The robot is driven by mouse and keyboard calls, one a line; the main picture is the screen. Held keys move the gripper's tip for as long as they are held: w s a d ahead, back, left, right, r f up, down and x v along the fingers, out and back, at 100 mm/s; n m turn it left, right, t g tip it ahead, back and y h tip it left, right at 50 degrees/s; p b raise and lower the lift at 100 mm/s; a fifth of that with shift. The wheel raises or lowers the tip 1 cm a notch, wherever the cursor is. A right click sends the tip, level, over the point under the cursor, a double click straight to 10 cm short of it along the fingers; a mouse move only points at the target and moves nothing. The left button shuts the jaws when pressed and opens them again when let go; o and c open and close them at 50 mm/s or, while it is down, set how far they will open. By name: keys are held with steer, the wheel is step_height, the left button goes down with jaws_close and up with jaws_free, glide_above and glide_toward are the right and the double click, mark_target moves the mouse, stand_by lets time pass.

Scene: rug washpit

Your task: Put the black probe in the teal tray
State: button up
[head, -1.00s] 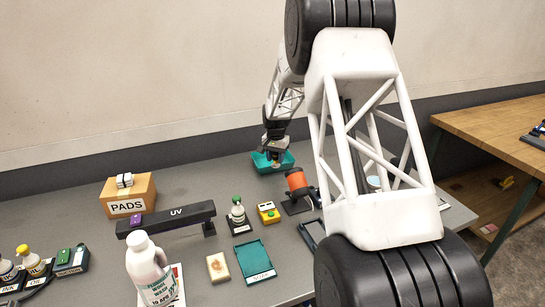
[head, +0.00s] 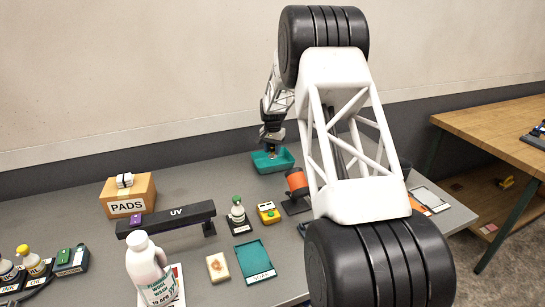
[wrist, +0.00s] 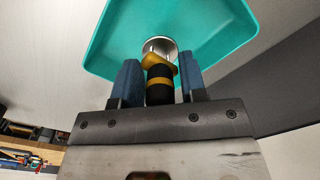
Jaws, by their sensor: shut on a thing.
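My gripper (wrist: 158,70) is shut on the black probe (wrist: 159,90), which has a yellow collar and a round silver end. The blue fingers stand on either side of the black body. The teal tray (wrist: 215,30) lies beyond the silver end in the wrist view. In the head view my gripper (head: 273,149) is over the teal tray (head: 284,165), at the back of the grey table. The probe is too small there to make out clearly, and I cannot tell whether it touches the tray floor.
An orange cylinder on a dark stand (head: 296,182) is just right of the tray. A yellow device (head: 268,212), green-capped bottle (head: 237,213), UV bar (head: 170,219), PADS box (head: 128,200) and flat teal labelled tray (head: 254,258) stand nearer. Bare table lies left of the tray.

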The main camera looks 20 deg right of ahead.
mark_target(273, 150)
steer(key=shift+f, duration=0.15)
steer(key=shift+f, duration=1.6)
steer(key=shift+f, duration=0.15)
steer(key=o, duration=1)
step_height(273, 150, up, 12)
steer(key=shift+r, duration=0.15)
